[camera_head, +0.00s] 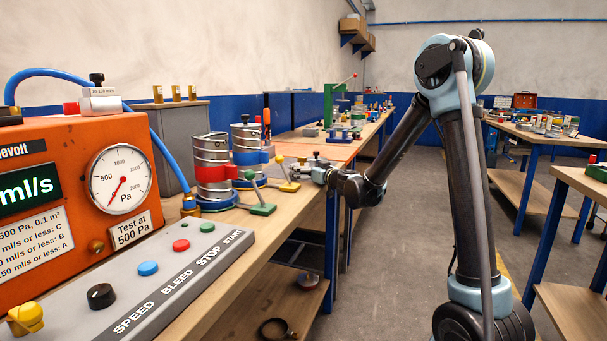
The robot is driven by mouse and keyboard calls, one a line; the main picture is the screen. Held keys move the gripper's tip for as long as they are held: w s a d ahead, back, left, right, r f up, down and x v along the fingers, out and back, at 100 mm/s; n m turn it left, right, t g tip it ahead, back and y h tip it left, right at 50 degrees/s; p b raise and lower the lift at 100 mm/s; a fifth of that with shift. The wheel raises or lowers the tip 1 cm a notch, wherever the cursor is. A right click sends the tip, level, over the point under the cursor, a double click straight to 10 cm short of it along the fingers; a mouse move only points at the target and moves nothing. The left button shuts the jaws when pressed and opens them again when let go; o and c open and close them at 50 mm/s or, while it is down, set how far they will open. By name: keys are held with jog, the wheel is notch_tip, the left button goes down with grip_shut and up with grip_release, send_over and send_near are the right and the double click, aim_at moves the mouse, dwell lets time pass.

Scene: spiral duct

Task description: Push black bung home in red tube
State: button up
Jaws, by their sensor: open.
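A spiral metal duct piece with a red band (210,174) stands upright on the bench at centre left, on a blue round base. A second duct piece with a blue band (250,158) stands just behind it, with a small dark fitting on top. A small red upright piece (266,117) shows behind them. I cannot tell which of these is the red tube, and no black bung can be made out clearly. My gripper (309,169) is low over the bench's right edge, right of the ducts. Its fingers are small here, and I see nothing clearly held.
An orange tester (75,205) with a gauge and a grey button panel (165,270) fill the left. Green-handled (262,209) and yellow-handled (289,187) clamps stand between the ducts and my gripper. The aisle floor (400,225) right of the bench is clear.

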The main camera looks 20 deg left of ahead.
jog(key=shift+c, duration=0.2)
jog(key=c, duration=1)
